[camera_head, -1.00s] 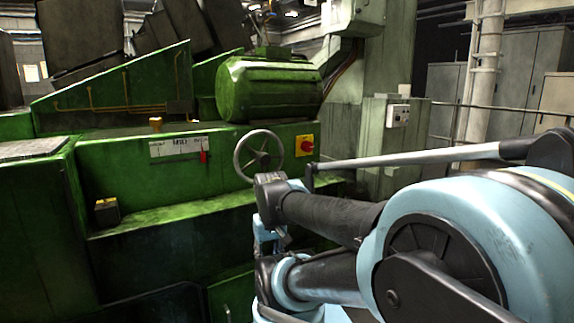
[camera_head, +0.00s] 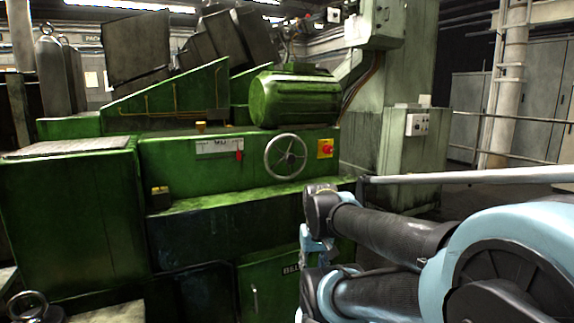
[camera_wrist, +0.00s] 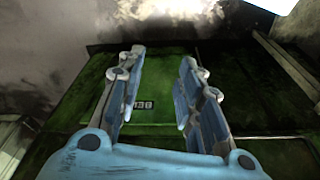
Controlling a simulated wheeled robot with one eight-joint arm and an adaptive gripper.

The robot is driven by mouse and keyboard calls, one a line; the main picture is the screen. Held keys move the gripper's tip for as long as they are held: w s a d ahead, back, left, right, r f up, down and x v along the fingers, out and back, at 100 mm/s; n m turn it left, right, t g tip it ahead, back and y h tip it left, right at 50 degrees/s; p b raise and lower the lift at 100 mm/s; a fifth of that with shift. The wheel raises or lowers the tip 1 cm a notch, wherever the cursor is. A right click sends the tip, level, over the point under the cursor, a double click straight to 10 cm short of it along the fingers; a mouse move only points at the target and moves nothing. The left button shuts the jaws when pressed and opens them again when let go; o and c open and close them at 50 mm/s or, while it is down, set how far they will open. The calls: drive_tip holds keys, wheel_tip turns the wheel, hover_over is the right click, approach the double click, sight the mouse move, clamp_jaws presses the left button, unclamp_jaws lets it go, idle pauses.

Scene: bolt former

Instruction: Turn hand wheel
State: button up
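The hand wheel (camera_head: 286,156) is a grey spoked ring on the front of the green machine (camera_head: 190,178), in the right half of its upper panel. It stands clear of my arm in the head view, above and left of the arm's near joint. My gripper (camera_wrist: 160,92) shows in the wrist view with its two blue fingers apart and nothing between them. Behind the fingers is a green panel with a small dark number plate (camera_wrist: 143,104). The wheel is not visible in the wrist view.
A red knob on a yellow plate (camera_head: 325,148) sits just right of the wheel. A green motor (camera_head: 294,98) is above it. A green ledge (camera_head: 215,203) juts out below. A grey control box (camera_head: 417,124) stands at the right, with a rail (camera_head: 530,119) beyond.

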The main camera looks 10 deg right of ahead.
drive_tip(key=shift+s, duration=0.3)
drive_tip(key=o, duration=0.4)
drive_tip(key=shift+s+r, duration=0.15)
drive_tip(key=shift+s, duration=0.05)
drive_tip(key=shift+o, duration=1.1)
drive_tip(key=shift+w+a+r+y, duration=0.2)
drive_tip(key=shift+w+a+r, duration=0.15)
drive_tip(key=shift+r, duration=0.2)
drive_tip(key=shift+w+a+r+y, duration=0.2)
drive_tip(key=shift+a+r, duration=0.25)
drive_tip(key=shift+r, duration=0.05)
drive_tip(key=n+t+y, duration=0.1)
drive_tip(key=t+y, duration=0.4)
drive_tip(key=t, duration=0.5)
approach(292, 158)
drive_tip(key=x, duration=1.1)
drive_tip(key=shift+w+f, duration=0.15)
drive_tip(key=shift+w, duration=0.1)
